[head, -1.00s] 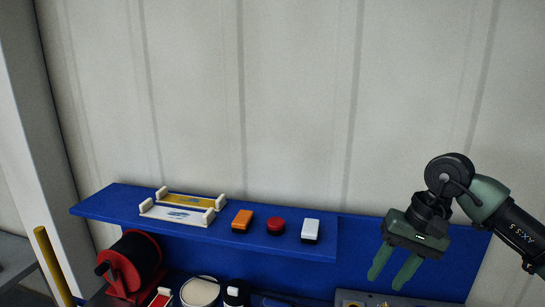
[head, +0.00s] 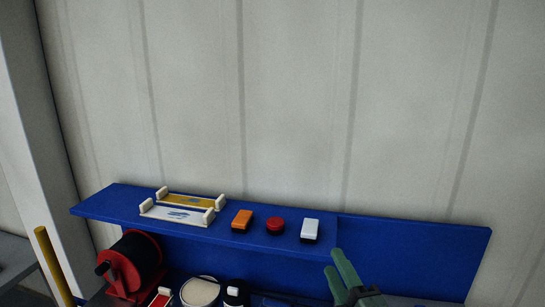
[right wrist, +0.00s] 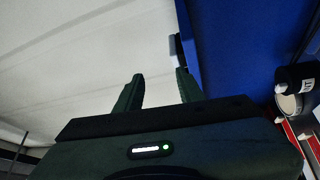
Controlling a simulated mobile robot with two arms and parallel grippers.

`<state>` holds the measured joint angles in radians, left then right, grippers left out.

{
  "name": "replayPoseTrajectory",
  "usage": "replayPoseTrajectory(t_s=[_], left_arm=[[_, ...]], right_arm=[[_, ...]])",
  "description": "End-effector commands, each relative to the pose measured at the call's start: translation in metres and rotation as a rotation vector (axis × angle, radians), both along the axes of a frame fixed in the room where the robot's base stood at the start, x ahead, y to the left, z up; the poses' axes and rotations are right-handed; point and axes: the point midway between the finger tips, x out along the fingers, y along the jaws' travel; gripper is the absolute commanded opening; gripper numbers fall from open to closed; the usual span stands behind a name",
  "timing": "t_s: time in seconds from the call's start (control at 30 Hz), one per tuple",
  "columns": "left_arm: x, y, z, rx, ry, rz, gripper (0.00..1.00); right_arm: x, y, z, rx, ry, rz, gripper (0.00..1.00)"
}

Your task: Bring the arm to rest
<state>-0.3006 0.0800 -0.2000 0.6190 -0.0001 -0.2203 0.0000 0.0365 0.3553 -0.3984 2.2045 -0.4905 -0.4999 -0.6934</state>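My right gripper (head: 333,261) shows at the bottom of the head view, its green fingers pointing up and to the left, just below the front edge of the blue shelf (head: 130,201). In the right wrist view its two fingers (right wrist: 158,80) stand apart with nothing between them, so it is open and empty. The rest of the right arm is mostly below the picture. My left gripper is not in view.
The shelf holds an orange block (head: 242,219), a red round piece (head: 275,225), a white block (head: 310,229) and white-ended trays (head: 178,215). Below stand a red reel (head: 121,273), a round tin (head: 200,292) and a dark bottle (head: 236,298). The wall above is bare.

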Motion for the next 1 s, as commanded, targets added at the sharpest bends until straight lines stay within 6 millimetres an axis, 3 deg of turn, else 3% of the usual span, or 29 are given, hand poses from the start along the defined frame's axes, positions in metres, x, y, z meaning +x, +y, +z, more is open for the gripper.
replayPoseTrajectory(t_s=[0.03,0.1,0.2,0.3,0.5,0.77,1.0], left_arm=[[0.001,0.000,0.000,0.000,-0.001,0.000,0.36],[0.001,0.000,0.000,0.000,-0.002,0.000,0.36],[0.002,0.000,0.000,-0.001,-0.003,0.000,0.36],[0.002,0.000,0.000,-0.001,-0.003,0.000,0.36],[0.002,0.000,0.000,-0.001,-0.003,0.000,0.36],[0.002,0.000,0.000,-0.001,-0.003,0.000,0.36],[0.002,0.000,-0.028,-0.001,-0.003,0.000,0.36]], right_arm=[[-0.010,-0.017,-0.034,0.130,0.147,-0.057,0.38],[-0.028,-0.037,-0.081,0.301,0.345,-0.145,0.38],[-0.068,-0.058,-0.143,0.517,0.602,-0.283,0.38],[-0.114,-0.070,-0.191,0.687,0.814,-0.417,0.38],[-0.195,-0.077,-0.245,0.899,1.097,-0.634,0.38],[-0.284,-0.075,-0.276,1.057,1.348,-0.875,0.38],[-0.273,-0.073,-0.368,1.048,1.379,-0.899,0.38]])
